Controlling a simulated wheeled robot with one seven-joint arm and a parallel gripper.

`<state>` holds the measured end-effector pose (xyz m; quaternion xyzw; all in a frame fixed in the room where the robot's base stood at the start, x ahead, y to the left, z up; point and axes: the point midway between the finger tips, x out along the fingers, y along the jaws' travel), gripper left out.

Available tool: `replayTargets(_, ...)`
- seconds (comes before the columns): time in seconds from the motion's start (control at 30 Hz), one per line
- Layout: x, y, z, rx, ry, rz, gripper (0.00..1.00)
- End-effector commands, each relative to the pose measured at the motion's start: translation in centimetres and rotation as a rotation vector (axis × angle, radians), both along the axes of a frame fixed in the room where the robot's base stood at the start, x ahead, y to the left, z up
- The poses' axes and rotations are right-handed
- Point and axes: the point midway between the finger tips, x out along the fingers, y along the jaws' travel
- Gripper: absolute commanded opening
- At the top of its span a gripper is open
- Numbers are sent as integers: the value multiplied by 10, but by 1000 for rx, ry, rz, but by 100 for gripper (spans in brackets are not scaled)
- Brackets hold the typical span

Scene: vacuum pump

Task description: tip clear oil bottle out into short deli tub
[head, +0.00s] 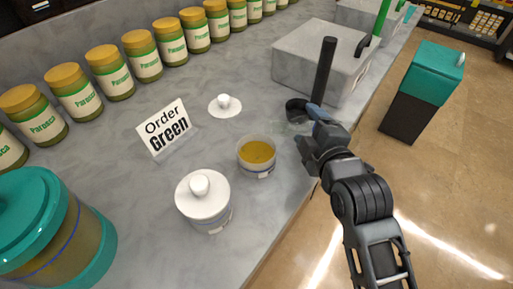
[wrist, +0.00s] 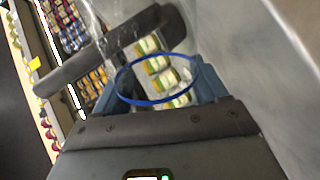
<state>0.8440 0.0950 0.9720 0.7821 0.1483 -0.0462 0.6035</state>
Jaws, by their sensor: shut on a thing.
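My gripper (head: 306,113) is above the counter's right edge, up and to the right of the open tub. It is shut on the clear oil bottle, which is see-through and hard to make out in the head view. In the wrist view the bottle shows as a blue ring (wrist: 150,103) between the fingers, with clear wall beyond it. I cannot tell its tilt or how much oil it holds. The short deli tub (head: 257,168) stands open and upright on the counter, with golden-yellow contents inside. The bottle and tub appear apart.
A white-lidded tub (head: 203,198) stands in front of the open tub. A loose white lid (head: 224,106) lies behind it. An Order Green sign (head: 165,128), a row of jars (head: 143,62), a teal-lidded container (head: 48,230) and a grey block (head: 315,60) surround them.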

Motion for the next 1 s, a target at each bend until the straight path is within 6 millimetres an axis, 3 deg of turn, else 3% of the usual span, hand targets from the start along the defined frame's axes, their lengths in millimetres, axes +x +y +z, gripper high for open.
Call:
replayTargets(0.1,1,-3,11,94,7,-1,30)
replayTargets(0.4,-2,15,37,514,53,0,30)
replayTargets(0.8,-1,12,44,1073,115,-1,30)
replayTargets(1.0,-14,10,44,1225,133,-1,30)
